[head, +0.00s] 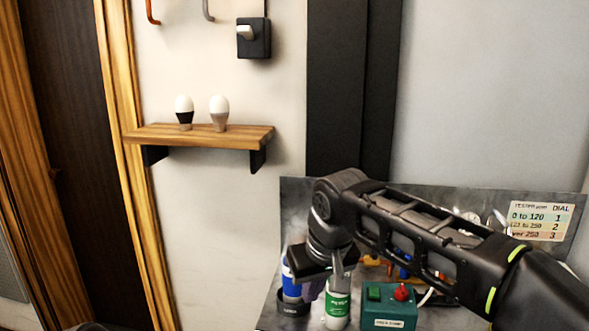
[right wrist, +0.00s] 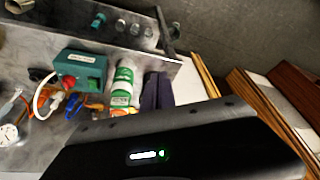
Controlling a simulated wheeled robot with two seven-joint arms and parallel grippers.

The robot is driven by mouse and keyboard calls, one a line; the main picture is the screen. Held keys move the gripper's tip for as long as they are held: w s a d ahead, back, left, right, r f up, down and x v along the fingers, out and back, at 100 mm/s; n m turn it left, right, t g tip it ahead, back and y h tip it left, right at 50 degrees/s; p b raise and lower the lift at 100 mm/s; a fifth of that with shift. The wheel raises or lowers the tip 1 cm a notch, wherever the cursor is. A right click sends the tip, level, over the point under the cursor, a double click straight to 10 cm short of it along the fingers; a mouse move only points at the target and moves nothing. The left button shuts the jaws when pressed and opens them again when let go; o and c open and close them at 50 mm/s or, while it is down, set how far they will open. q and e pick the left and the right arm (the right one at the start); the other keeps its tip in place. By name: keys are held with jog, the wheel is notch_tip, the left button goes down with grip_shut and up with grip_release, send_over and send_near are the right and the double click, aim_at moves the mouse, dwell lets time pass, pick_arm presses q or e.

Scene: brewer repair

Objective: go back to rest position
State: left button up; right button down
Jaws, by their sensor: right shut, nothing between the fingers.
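My right gripper (head: 337,268) hangs down at the end of my right arm, over the left part of a grey metal bench (head: 276,310). Its fingers are shut with nothing held. It is just above or in front of a white and green bottle (head: 338,304); whether it touches the bottle cannot be told. My left gripper is not seen.
A green box with a red knob (head: 389,308) stands right of the bottle, and a blue bottle (head: 291,283) stands left. A dial chart (head: 541,220) is on the back panel. A wooden shelf (head: 240,136) with two bulbs is on the wall. Free room lies left of the bench.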

jog(key=w+a+f+n+t+y, duration=0.1)
jog(key=w+a+f+t+y, duration=0.2)
jog(key=a+f, duration=0.45)
notch_tip(320, 180, down, 15)
jog(key=s+m+g, duration=0.1)
jog(key=g, duration=0.1)
jog(key=s+d+f+m, duration=0.1)
jog(key=s+d+f, duration=0.3)
jog(key=f, duration=0.5)
jog(key=s+d+f+m, duration=0.2)
jog(key=s+f, duration=0.4)
jog(key=f, duration=0.2)
jog(key=s+d+f+m+g, duration=0.1)
jog(key=s+d+f+g, duration=0.1)
jog(key=s+f, duration=0.3)
jog(key=s+d+f+m+g, duration=0.2)
jog(key=s+f, duration=0.3)
jog(key=s, duration=0.6)
jog(key=shift+s+d, duration=0.4)
jog(key=shift+d, duration=0.4)
